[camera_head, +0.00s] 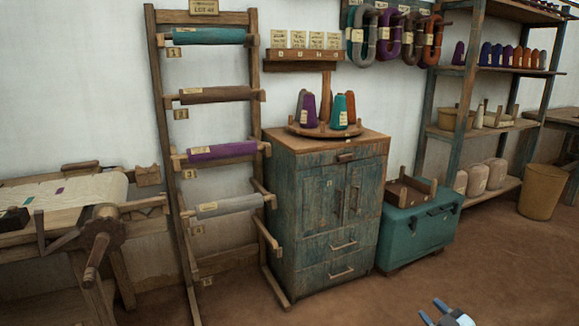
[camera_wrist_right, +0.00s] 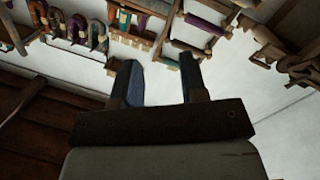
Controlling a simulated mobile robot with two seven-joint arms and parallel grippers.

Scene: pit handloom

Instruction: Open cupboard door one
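The cupboard (camera_head: 310,245) is a worn teal wooden cabinet in the middle of the head view, against the wall. It has two upright doors side by side, with vertical handles near their meeting edge. The left door (camera_head: 318,200) bears a small mark that may be a number. The right door (camera_head: 368,188) is beside it. Both doors look closed. My right gripper (camera_head: 431,309) is low at the bottom right of the head view, well apart from the cupboard. In the wrist view, its two fingers (camera_wrist_right: 159,72) stand apart with nothing between them. My left gripper is not in view.
A teal chest (camera_head: 410,238) with a wooden tray on it stands right of the cupboard. A ladder rack (camera_head: 168,130) with rolls stands to the left. A round stand (camera_head: 325,130) of yarn cones sits on top. Brown floor (camera_head: 390,300) in front is clear.

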